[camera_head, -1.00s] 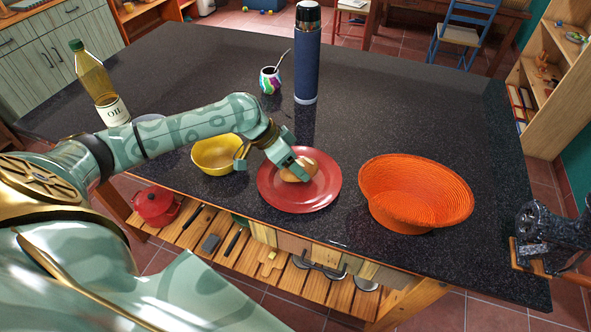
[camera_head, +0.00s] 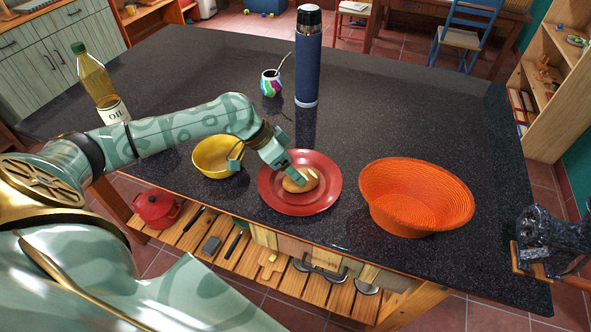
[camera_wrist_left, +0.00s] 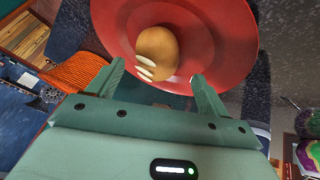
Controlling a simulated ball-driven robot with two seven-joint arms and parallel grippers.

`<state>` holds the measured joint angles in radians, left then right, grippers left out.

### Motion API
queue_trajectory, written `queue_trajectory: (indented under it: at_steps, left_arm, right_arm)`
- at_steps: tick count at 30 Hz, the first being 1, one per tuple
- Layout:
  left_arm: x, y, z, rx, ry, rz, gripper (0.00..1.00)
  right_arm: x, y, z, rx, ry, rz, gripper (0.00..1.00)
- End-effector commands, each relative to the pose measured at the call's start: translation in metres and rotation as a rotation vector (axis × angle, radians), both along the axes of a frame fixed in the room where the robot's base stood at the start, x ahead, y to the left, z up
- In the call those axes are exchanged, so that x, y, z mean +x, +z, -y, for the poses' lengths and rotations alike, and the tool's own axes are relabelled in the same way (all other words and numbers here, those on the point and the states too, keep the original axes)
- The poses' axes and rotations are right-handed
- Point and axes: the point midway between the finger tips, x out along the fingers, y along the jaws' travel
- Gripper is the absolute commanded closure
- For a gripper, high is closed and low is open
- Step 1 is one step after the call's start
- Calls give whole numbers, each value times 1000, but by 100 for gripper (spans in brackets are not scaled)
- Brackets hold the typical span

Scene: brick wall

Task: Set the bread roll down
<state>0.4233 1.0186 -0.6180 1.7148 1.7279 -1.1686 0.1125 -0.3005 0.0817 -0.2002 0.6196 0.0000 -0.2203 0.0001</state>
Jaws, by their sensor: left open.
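The bread roll (camera_head: 300,181) is golden brown with pale scores and lies on the red plate (camera_head: 325,196). In the left wrist view the roll (camera_wrist_left: 158,50) sits on the red plate (camera_wrist_left: 215,35), beyond the fingertips. My left gripper (camera_head: 291,170) is open at the roll's upper left side. Its two fingers (camera_wrist_left: 157,78) stand apart, and the roll shows ahead of the gap between them. Whether a finger still touches the roll I cannot tell. My right gripper is not in view.
An orange basket (camera_head: 415,195) stands right of the plate and a yellow bowl (camera_head: 215,157) left of it. A blue flask (camera_head: 307,60), a patterned mate cup (camera_head: 271,83) and an oil bottle (camera_head: 97,82) stand farther back. The dark counter is free behind the basket.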

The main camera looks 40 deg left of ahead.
Motion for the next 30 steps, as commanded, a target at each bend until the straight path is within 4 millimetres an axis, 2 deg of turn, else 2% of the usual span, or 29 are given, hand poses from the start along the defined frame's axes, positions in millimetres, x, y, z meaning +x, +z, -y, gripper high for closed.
queue_trajectory:
  at_steps: [1,6,12,17,30]
  left_arm:
    - [-4,13,-8,5,1,2,21]
    - [-17,46,-26,5,1,0,21]
    - [-26,71,-41,1,0,0,21]
    - [-28,77,-44,-1,0,-1,21]
    - [-28,77,-44,-1,0,0,21]
  right_arm:
    - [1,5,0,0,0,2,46]
    - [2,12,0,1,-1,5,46]
    - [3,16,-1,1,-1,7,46]
    - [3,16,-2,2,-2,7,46]
    - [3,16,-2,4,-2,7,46]
